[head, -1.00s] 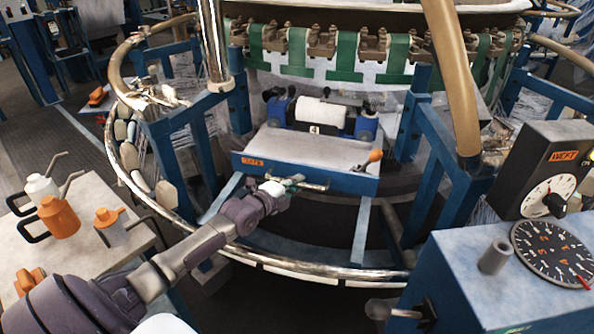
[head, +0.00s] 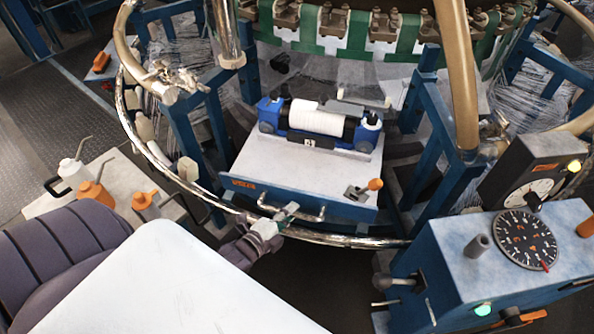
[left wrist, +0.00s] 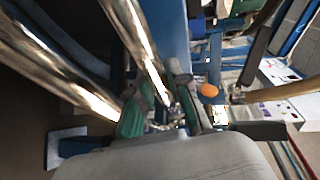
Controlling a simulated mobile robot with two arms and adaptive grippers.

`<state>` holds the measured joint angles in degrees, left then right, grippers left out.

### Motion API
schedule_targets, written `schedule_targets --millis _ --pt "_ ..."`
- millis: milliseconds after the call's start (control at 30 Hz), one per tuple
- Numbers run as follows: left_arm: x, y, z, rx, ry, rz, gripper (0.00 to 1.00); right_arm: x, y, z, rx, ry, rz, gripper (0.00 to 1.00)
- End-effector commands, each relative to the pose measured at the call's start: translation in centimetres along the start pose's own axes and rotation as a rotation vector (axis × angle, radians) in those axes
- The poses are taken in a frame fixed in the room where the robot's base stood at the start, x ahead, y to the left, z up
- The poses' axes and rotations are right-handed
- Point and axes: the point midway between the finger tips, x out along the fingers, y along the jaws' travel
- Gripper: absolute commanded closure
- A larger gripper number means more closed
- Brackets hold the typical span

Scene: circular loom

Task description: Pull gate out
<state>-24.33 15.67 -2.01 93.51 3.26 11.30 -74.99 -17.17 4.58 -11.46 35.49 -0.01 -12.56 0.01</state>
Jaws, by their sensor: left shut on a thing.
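The gate (head: 300,160) is a pale sliding tray with a blue front, an orange label and a chrome bar handle (head: 300,216). It carries a white roll (head: 318,118) in a blue holder and an orange-knobbed lever (head: 374,185) at its front right. It stands well out of the loom frame, its front close to the chrome ring. My left gripper (head: 272,222) is shut on the left part of the handle. In the left wrist view the fingers (left wrist: 165,110) are close by chrome bars, with the orange knob (left wrist: 208,90) beyond. My right gripper is not in view.
The chrome ring rail (head: 220,203) curves just below the gate front. Blue posts (head: 187,140) stand on both sides. A control console (head: 440,260) with dials is at the right. A side table (head: 122,180) with oil cans is at the left.

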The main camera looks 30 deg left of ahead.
Motion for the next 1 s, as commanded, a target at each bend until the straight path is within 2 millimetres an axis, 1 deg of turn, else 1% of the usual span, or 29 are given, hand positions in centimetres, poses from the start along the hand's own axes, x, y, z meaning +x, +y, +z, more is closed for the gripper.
schedule_targets --millis 33,200,400,500,700,833,1000 --pt "-1.7 0.3 -0.7 -0.006 -0.002 0.014 1.0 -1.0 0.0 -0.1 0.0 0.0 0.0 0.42" --pt "-5.8 1.4 -2.4 -0.005 -0.002 0.013 1.0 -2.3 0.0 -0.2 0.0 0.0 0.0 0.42" --pt "-9.7 2.3 -4.1 -0.004 -0.002 0.012 1.0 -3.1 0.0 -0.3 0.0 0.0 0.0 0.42" --pt "-11.2 2.7 -4.7 -0.003 -0.001 0.011 1.0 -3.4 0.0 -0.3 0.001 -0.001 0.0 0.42" --pt "-13.0 3.0 -5.5 -0.001 -0.001 0.008 1.0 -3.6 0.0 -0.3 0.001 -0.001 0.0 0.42" --pt "-13.6 3.1 -5.7 0.0 0.0 0.007 1.0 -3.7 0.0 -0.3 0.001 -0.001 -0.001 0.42" --pt "-13.8 3.2 -5.8 0.0 0.0 0.009 1.0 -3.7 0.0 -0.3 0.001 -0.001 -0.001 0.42"
